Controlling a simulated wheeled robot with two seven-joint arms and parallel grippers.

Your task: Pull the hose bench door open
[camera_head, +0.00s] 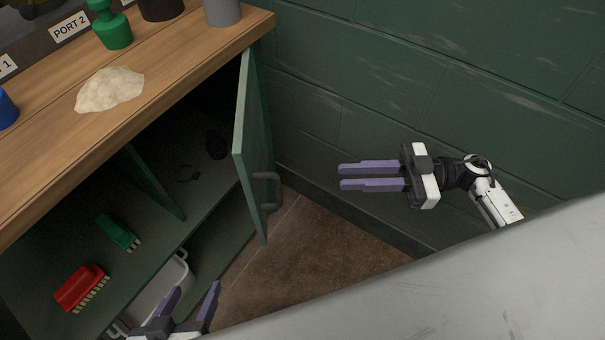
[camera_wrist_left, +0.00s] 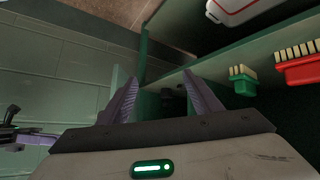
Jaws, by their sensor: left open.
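The green hose bench door (camera_head: 254,140) stands swung out from the cabinet, with the dark inside showing. Its dark bar handle (camera_head: 266,190) is on the outer face, facing right. My left gripper (camera_head: 195,293) is open and empty at the bottom, in front of the cabinet and to the lower left of the door, apart from the handle. In the left wrist view its fingers (camera_wrist_left: 160,92) point into the cabinet with nothing clearly between them. My right gripper (camera_head: 342,177) is right of the door, empty, with a narrow gap between its fingers.
A red brush (camera_head: 81,288) and a green brush (camera_head: 119,232) lie on the cabinet shelf. A pale tray (camera_head: 160,293) sits below. The wooden top (camera_head: 165,55) holds a powder heap (camera_head: 110,89). Brown floor (camera_head: 300,245) is clear between door and wall.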

